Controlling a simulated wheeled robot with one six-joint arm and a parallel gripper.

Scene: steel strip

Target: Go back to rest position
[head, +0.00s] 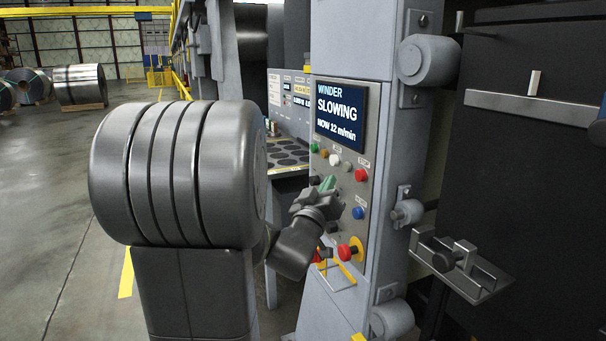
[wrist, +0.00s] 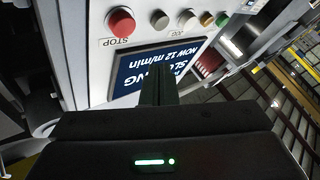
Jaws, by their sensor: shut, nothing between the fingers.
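My gripper (head: 328,184) is in front of the control panel (head: 375,135) in the head view, below the screen and left of a red button (head: 361,175). In the wrist view my gripper (wrist: 158,85) has its two fingers together, with nothing between them. They overlap the screen (wrist: 155,72), which appears upside down. The red button labelled STOP (wrist: 120,22) shows at the top left there. Whether the fingertips touch the panel I cannot tell. In the head view the screen (head: 340,115) reads "WINDER SLOWING NOW 12 m/min". My arm hides part of the panel.
A blue button (head: 358,213) and a red mushroom button (head: 346,251) on yellow sit low on the panel. A grey roller (head: 428,60) and a bracket (head: 460,262) stick out at right. Steel coils (head: 79,84) stand far left; the floor (head: 55,180) there is open.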

